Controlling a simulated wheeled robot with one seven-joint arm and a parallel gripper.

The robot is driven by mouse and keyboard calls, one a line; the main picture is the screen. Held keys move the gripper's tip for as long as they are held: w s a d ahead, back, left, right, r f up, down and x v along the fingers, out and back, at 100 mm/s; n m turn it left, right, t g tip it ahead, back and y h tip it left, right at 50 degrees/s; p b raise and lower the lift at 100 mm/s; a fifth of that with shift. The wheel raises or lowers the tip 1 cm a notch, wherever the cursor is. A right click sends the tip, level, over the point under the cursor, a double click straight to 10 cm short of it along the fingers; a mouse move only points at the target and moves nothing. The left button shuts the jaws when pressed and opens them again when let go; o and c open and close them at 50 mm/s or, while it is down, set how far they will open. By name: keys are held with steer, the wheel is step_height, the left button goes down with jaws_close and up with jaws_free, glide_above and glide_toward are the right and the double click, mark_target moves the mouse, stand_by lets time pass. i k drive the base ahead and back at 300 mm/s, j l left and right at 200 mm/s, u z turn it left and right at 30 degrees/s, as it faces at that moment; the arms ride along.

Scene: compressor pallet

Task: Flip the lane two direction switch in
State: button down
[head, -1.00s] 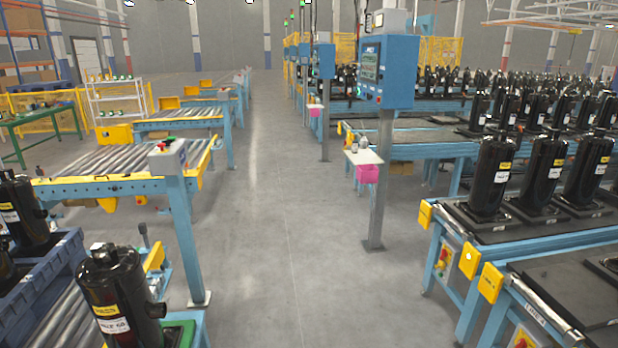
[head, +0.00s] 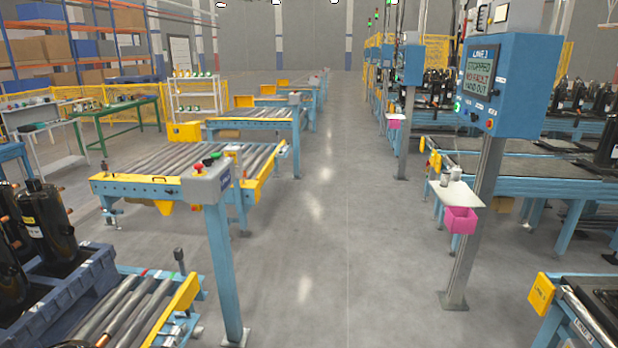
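A blue control cabinet (head: 520,85) stands on a grey post at the right. Its header begins with "LINE"; the digit is hard to read. Its screen (head: 480,73) shows green and red text that seems to read STOPPED, NO FAULT, HAND OUT. A lit green button (head: 457,103) and small dark controls (head: 473,117) sit below the screen. I cannot tell which of them is the direction switch, or its position. My gripper is not in view.
A grey button box (head: 207,180) with a red mushroom button stands on a blue post at left, by roller conveyors (head: 165,160). A white shelf (head: 455,192) and pink bin (head: 460,220) hang on the cabinet's post. The grey aisle floor (head: 345,250) between is clear.

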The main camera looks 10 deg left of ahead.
mark_target(207, 161)
steer(key=i+u, duration=0.25)
steer(key=i, duration=0.25)
steer(key=i+u, duration=0.3)
steer(key=i, duration=0.25)
steer(key=i+l+u, duration=0.25)
steer(key=i, duration=0.25)
steer(key=i+l+u, duration=0.25)
steer(key=i, duration=0.25)
steer(key=i+j+u, duration=0.2)
steer(key=i+u, duration=1.1)
steer(key=i, duration=0.3)
